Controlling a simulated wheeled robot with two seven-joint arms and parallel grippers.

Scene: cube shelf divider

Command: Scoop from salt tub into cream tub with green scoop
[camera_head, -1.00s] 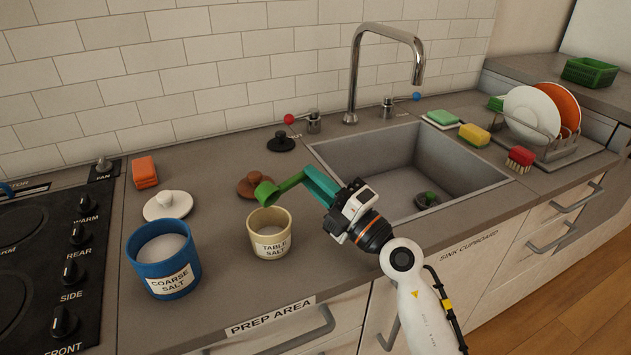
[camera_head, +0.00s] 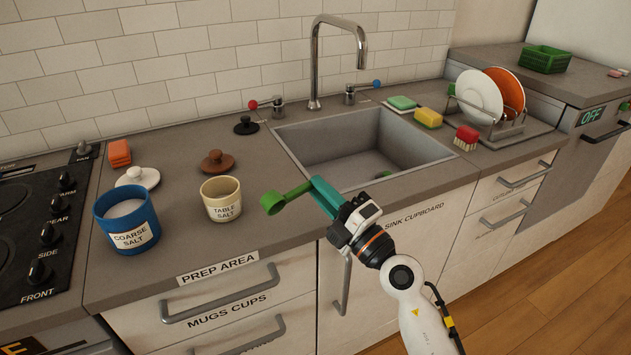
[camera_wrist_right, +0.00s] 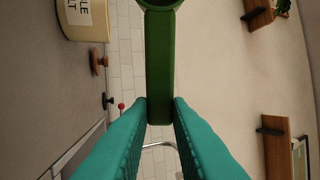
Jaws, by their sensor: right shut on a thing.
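The blue tub (camera_head: 127,222), labelled COARSE SALT, stands open on the counter at left with pale salt inside. The cream tub (camera_head: 222,199), labelled TABLE SALT, stands open to its right; I cannot tell what is inside. My right gripper (camera_head: 320,190) is shut on the handle of the green scoop (camera_head: 297,193). The scoop is held in the air to the right of the cream tub, apart from it, with its bowl toward the tub. The right wrist view shows the green handle (camera_wrist_right: 160,70) between the teal fingers; the bowl is mostly cut off. My left gripper is not in view.
A white lid (camera_head: 138,177), a brown lid (camera_head: 217,162) and a black lid (camera_head: 246,126) lie on the counter. An orange block (camera_head: 119,153) sits behind the white lid. The sink (camera_head: 365,150) opens behind my right gripper. A stove (camera_head: 35,225) is at far left.

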